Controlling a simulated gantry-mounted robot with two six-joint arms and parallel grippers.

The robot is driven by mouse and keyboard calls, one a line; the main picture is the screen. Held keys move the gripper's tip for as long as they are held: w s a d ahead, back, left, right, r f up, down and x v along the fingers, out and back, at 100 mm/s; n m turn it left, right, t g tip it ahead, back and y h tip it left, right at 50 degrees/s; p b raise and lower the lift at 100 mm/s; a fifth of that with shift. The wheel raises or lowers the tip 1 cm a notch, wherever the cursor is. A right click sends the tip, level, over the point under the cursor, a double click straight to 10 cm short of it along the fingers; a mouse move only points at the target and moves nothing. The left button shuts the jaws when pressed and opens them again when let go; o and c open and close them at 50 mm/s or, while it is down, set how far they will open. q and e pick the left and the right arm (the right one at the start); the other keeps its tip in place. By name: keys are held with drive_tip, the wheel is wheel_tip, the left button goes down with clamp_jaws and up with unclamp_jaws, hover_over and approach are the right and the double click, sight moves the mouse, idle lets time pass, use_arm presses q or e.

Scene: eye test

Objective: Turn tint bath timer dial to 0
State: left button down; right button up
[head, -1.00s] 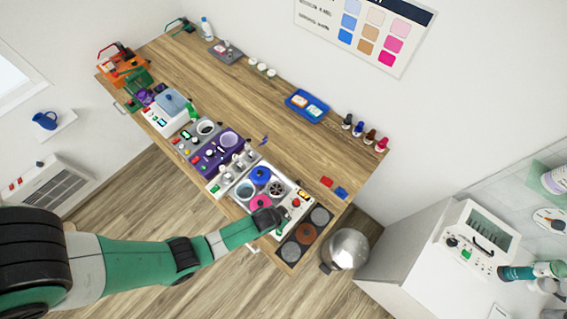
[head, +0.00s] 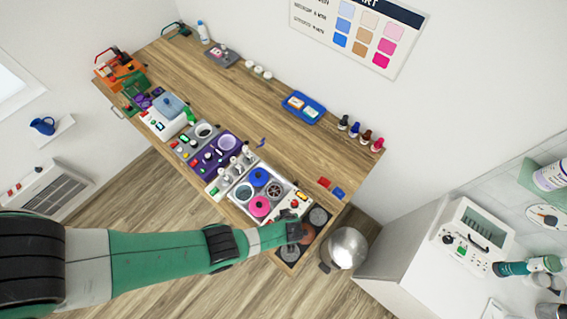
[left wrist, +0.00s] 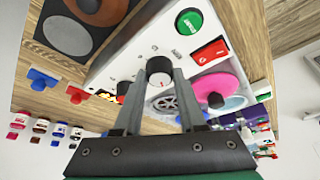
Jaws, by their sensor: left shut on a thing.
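The tint bath (head: 240,204) is a white unit near the front right edge of the wooden table, with round pots and pink and blue lids. Its white panel (left wrist: 118,66) fills the middle of the left wrist view. The timer dial (left wrist: 159,66), black with a pale face, sits on this panel between my left fingertips. My left gripper (left wrist: 160,78) is shut on the dial; it also shows at the bath's right end in the head view (head: 297,228), where it hides the dial. The dial's setting is not readable. My right gripper is out of view.
A green button (left wrist: 189,21) and a red switch (left wrist: 209,51) sit close beside the dial. A dark tray with round pads (head: 318,216) lies right of the bath. A metal dome (head: 347,247) stands beyond the table's end. The table's back middle is mostly clear.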

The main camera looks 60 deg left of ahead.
use_arm(q)
drive_tip(key=n, duration=0.1)
drive_tip(key=n+g+b, duration=0.1)
drive_tip(key=shift+w+f+n, duration=0.15)
drive_tip(key=shift+n, duration=0.15)
drive_tip(key=shift+n+g+b, duration=0.4)
drive_tip(key=shift+n+b, duration=0.3)
drive_tip(key=shift+n, duration=0.4)
drive_tip(key=c, duration=0.6)
unclamp_jaws()
drive_tip(key=shift+o, duration=0.6)
drive_tip(key=shift+r, duration=0.2)
